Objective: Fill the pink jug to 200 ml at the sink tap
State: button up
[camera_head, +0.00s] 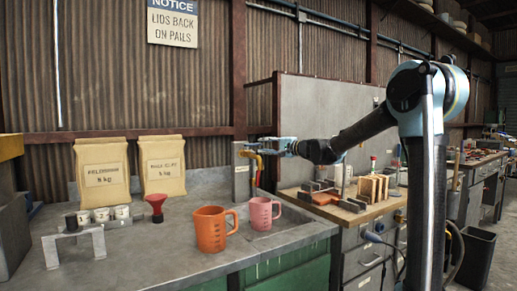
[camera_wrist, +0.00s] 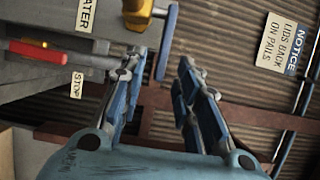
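The pink jug (camera_head: 262,215) stands upright in the sink area (camera_head: 292,237), below the tap. Its inside and any water level cannot be seen. The yellow tap (camera_head: 257,158) is on the wall side; its yellow body also shows in the wrist view (camera_wrist: 138,14), beside a blue lever (camera_wrist: 167,42). My gripper (camera_head: 270,147) is at the tap, above the jug. In the wrist view my gripper (camera_wrist: 163,68) has its fingers apart, with the lever's end appearing between the fingertips. I cannot tell whether they touch it.
An orange jug (camera_head: 211,230) stands left of the pink one, with a red funnel (camera_head: 156,206) further left. Two paper bags (camera_head: 162,166) stand behind. A wooden-topped bench (camera_head: 335,211) with tools is right of the sink. The wrist view shows a red handle (camera_wrist: 35,51) and a STOP label (camera_wrist: 77,85).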

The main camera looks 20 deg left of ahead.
jog(key=shift+x, duration=2.35)
grip_shut()
